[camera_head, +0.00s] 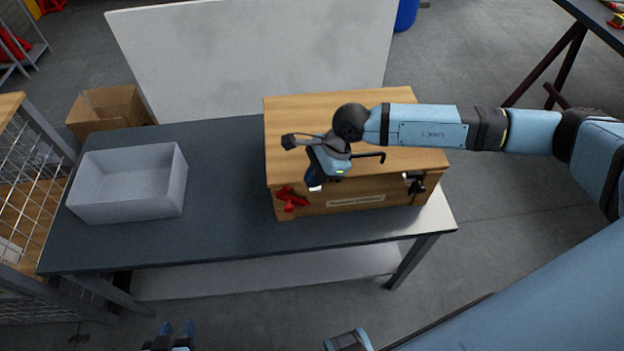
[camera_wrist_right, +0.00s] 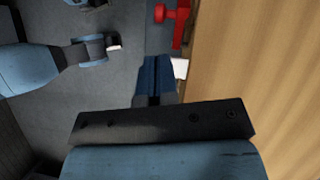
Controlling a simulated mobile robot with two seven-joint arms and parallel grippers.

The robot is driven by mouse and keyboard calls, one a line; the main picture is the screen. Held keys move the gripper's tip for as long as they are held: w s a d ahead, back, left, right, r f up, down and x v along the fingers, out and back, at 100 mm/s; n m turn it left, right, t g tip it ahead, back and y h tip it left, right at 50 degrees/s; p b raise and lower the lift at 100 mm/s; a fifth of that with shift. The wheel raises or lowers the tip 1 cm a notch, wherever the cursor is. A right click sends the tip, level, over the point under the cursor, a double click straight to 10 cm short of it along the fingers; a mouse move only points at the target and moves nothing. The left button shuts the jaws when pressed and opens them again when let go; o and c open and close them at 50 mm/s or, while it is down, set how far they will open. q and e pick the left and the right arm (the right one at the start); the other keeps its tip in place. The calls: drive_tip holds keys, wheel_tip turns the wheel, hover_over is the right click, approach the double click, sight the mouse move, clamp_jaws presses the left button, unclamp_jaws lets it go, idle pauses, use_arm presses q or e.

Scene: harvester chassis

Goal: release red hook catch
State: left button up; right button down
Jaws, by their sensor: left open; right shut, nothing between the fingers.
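A wooden box (camera_head: 295,110) stands on the table, with a red hook catch (camera_head: 290,198) at the left end of its front face. The red catch also shows at the top of the right wrist view (camera_wrist_right: 174,16), beside the box's wooden face. My right gripper (camera_head: 316,184) is shut and empty, in front of the box just right of the red catch and apart from it. Its closed blue fingers also show in the right wrist view (camera_wrist_right: 156,72). My left gripper (camera_head: 177,330) is open and empty at the bottom edge of the head view, far from the box.
A black catch (camera_head: 413,184) sits at the front's right end, and a pale label (camera_head: 356,200) lies between the catches. A grey bin (camera_head: 130,205) stands left on the dark table (camera_head: 215,215); the tabletop between is clear.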

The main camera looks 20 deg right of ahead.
sight(292, 207)
drive_tip(key=x, duration=0.8)
drive_tip(key=shift+p, duration=0.45)
drive_tip(key=shift+a+f+b, duration=0.4)
drive_tip(key=shift+a+b, duration=0.25)
drive_tip(key=shift+b, duration=0.05)
drive_tip(key=shift+s+d, duration=0.15)
